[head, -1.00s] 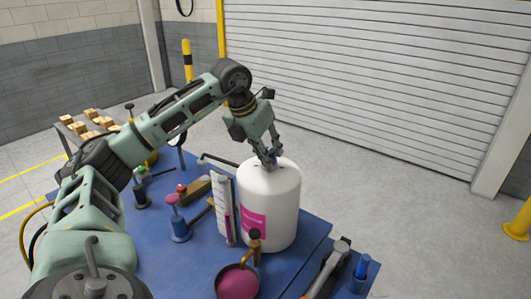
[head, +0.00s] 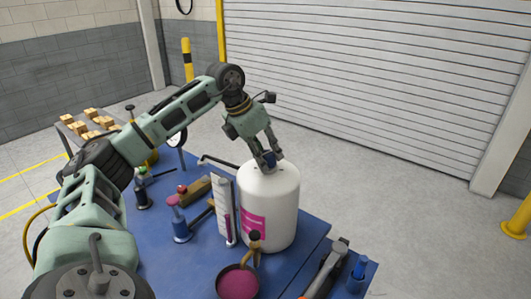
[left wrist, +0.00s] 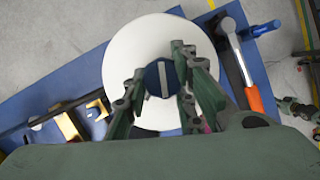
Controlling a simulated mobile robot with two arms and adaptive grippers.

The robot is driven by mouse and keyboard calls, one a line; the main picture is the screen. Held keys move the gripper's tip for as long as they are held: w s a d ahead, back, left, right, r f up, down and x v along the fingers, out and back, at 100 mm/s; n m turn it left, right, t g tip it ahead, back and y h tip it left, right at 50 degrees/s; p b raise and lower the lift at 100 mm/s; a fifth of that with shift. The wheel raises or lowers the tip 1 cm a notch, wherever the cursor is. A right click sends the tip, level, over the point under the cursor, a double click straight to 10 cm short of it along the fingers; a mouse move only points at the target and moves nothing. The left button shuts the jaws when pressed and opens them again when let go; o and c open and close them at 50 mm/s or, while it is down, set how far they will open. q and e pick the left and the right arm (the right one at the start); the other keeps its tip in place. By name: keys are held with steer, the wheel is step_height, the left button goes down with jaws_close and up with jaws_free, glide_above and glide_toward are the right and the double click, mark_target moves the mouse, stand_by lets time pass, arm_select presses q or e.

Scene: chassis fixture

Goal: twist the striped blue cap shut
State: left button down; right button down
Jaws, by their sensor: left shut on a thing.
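A large white container (head: 270,205) with a magenta label stands upright on the blue table (head: 310,243). The striped blue cap (head: 268,160) is at the top of the container, partly hidden by my fingers. In the left wrist view the cap (left wrist: 158,78) is dark blue with a pale stripe and lies between the fingers, over the white top (left wrist: 128,50). My left gripper (head: 270,164) comes down from above and is shut on the cap; it also shows in the left wrist view (left wrist: 159,92). My right gripper is not in view.
A pan of magenta material (head: 238,283) stands in front of the container. A hammer (head: 328,268) lies at its right, and a blue item (head: 358,272) beside that. Blue-based tools (head: 181,228) stand at the left. A shutter (head: 370,80) is behind.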

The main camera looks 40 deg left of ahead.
arm_select(q)
steer(key=shift+a, duration=0.1)
steer(key=shift+r+p, duration=0.1)
steer(key=shift+p, duration=0.25)
steer(key=shift+w+m+g+h+p, duration=0.1)
steer(key=shift+m+g+h+p, duration=0.35)
steer(key=shift+m+p, duration=0.85)
steer(key=shift+m+h, duration=0.25)
steer(key=shift+m, duration=0.45)
steer(key=shift+a+f, duration=0.1)
steer(key=shift+f, duration=0.1)
steer(key=shift+r, duration=0.1)
steer(key=shift+m+g+p, duration=0.25)
steer(key=shift+m+p, duration=0.15)
steer(key=shift+p, duration=0.15)
steer(key=shift+w+m+g+h+p, duration=0.15)
steer(key=shift+m+g+h+p, duration=0.3)
steer(key=shift+m+p, duration=0.9)
steer(key=shift+m, duration=0.25)
